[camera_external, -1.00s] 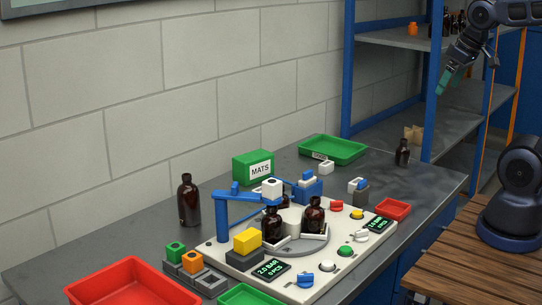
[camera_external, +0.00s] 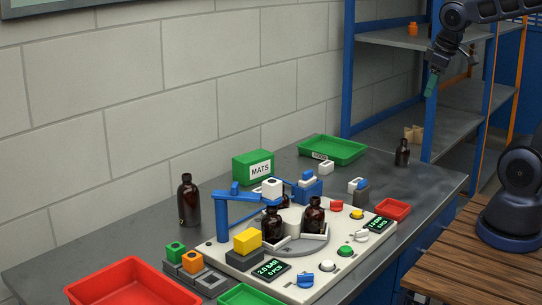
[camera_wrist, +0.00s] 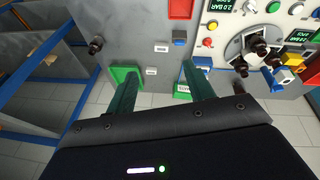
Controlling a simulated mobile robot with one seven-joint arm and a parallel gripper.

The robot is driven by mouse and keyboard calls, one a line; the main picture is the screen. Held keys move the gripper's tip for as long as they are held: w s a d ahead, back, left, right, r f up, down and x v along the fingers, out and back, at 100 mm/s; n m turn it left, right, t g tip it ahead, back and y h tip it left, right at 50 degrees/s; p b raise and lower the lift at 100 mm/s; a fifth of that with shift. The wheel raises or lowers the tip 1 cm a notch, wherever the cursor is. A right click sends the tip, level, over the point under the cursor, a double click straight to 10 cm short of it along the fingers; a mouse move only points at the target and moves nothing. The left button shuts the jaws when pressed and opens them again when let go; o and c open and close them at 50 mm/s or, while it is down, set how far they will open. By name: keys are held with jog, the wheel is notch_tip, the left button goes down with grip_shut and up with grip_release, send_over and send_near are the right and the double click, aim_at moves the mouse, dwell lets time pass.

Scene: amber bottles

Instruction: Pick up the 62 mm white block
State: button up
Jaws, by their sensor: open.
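A small white block (camera_external: 326,167) stands on the grey bench in front of the green tray; it also shows in the wrist view (camera_wrist: 151,71). A second white block (camera_external: 355,184) is beside a dark grey block with blue on it, and shows in the wrist view too (camera_wrist: 162,47). I cannot tell from size which is the 62 mm one. My gripper (camera_external: 431,86) hangs high at the right, well apart from both blocks. In the wrist view its green fingers (camera_wrist: 160,84) are spread and empty.
A green tray (camera_external: 358,152), a green MATS box (camera_external: 252,167) and a brown bottle (camera_external: 402,153) stand near the blocks. A blue fixture (camera_external: 309,195) and a red tray (camera_external: 393,209) are closer in front. Blue shelf posts (camera_external: 347,70) rise at the bench's end.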

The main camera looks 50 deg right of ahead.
jog(key=w+f+n+g+h, duration=0.1)
jog(key=w+f+n, duration=0.25)
jog(key=w, duration=0.35)
jog(key=n+g+h, duration=0.2)
jog(key=n+g, duration=0.1)
jog(key=n, duration=0.9)
send_over(357, 181)
jog(key=a, duration=0.4)
notch_tip(357, 181, down, 24)
jog(key=shift+m+h, duration=0.25)
jog(key=shift+h, duration=0.05)
jog(key=shift+w+x, duration=0.15)
jog(key=shift+x, duration=2.5)
jog(key=shift+w+x, duration=0.1)
jog(key=shift+x, duration=2.55)
jog(key=shift+c, duration=0.4)
jog(key=c, duration=1)
